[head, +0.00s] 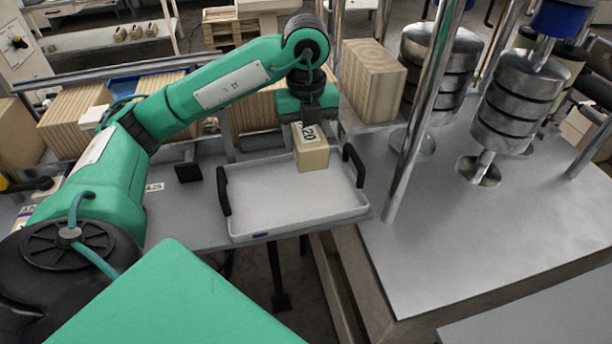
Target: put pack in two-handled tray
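The pack (313,157) is a small tan block with a white label bearing black print on its upper face. It is at the back right of the two-handled tray (290,208), within the tray's outline. The tray is pale grey and shallow, with a black handle on its left side and another on its right. My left gripper (308,122) points down at the pack's top and is shut on it. I cannot tell whether the pack's underside touches the tray floor. My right gripper is not in view.
A metal post (425,120) rises right of the tray, near stacked steel cylinders (515,110). A large wooden block (372,80) stands behind. Tan boards (75,120) line the back left. A small black block (188,172) sits left of the tray. The tray's front is empty.

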